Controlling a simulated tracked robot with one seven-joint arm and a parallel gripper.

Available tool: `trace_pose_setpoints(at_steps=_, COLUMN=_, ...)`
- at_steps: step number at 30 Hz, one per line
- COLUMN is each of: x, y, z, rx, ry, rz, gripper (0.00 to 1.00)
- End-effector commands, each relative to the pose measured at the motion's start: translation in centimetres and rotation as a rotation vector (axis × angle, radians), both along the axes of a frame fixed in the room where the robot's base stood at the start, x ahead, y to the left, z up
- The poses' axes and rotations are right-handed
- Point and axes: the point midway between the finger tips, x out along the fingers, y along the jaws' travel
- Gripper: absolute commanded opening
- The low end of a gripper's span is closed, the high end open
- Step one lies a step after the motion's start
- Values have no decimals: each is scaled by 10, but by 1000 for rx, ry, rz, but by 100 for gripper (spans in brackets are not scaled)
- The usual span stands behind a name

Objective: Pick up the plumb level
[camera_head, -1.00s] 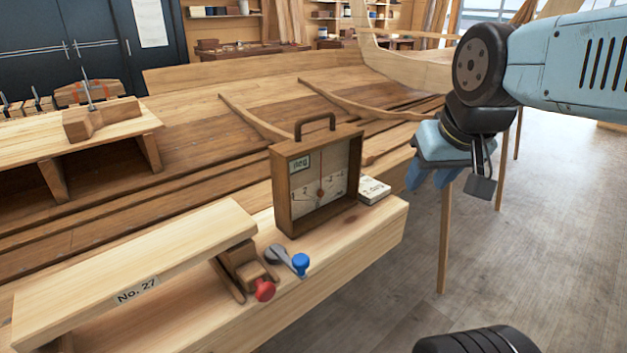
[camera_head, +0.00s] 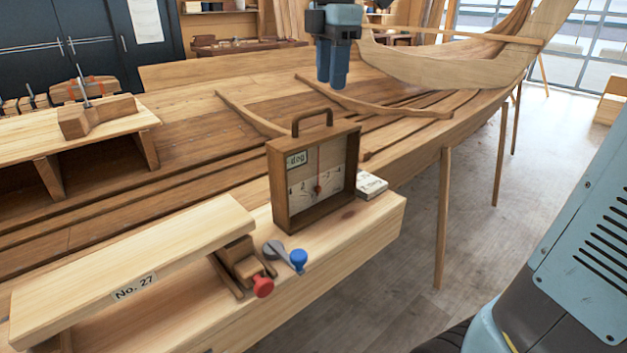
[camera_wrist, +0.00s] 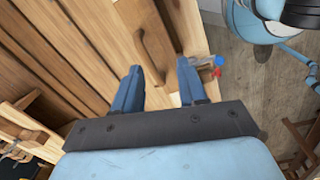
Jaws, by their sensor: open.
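The plumb level (camera_head: 305,215) is a brown wooden box frame with a dial face, a red needle, a "deg" label and an arched handle (camera_head: 312,112) on top. It stands upright on a pale timber beam (camera_head: 350,228). My gripper (camera_head: 333,82) points down, behind and above the level in the head view, apart from it. In the wrist view my open gripper (camera_wrist: 160,68) has nothing between its blue fingers.
A small white labelled block (camera_head: 371,187) sits beside the level on the right. Red (camera_head: 263,286) and blue (camera_head: 298,260) knobs lie in front of it, near the sloped board marked No. 27 (camera_head: 130,262). The planked hull (camera_head: 200,170) extends behind.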

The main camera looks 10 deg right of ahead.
Motion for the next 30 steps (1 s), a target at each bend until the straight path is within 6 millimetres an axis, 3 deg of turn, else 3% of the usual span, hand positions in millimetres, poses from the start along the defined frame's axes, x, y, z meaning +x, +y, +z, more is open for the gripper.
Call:
trace_pose_setpoints(at_steps=3, x=12, y=16, z=5, rx=-15, ry=31, rz=152, gripper=42)
trace_pose_setpoints(at_steps=9, x=18, y=26, z=3, rx=-23, ry=53, rz=259, gripper=42)
trace_pose_setpoints(at_steps=21, x=17, y=26, z=-60, rx=-24, ry=56, rz=262, gripper=42)
trace_pose_setpoints(at_steps=30, x=18, y=26, z=-81, rx=-23, ry=53, rz=261, gripper=42)
